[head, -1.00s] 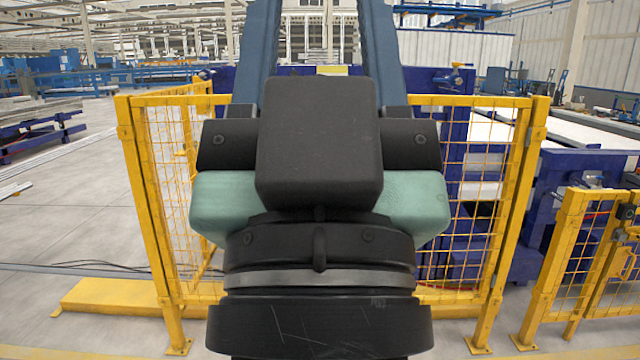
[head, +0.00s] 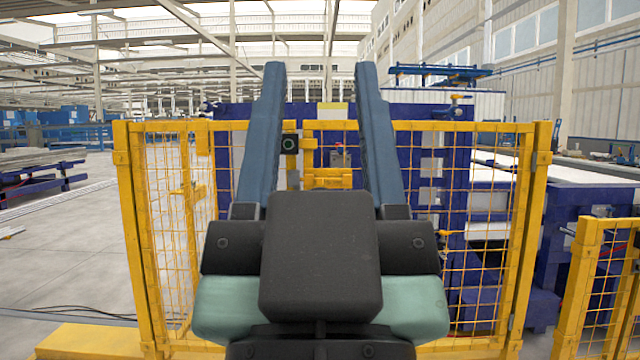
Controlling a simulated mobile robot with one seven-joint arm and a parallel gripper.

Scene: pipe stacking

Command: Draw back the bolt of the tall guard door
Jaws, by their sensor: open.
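The yellow mesh guard (head: 470,127) with its tall frame stands ahead of me. My gripper (head: 319,68) is open and empty, its two long blue fingers pointing up in the picture and spread apart in front of the mesh. Between the fingers, a yellow block with bars (head: 328,180) shows on the guard; it looks like the bolt, but its details are small. Its lower part is hidden by my gripper's dark body. I see no contact between the fingers and the block.
A black box with a green ring (head: 290,144) sits left of the yellow block. Another yellow fitting (head: 187,190) is on the angled left mesh panel. Blue machinery (head: 430,150) stands behind the guard. A lower yellow fence (head: 605,270) is at right. Open floor lies left.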

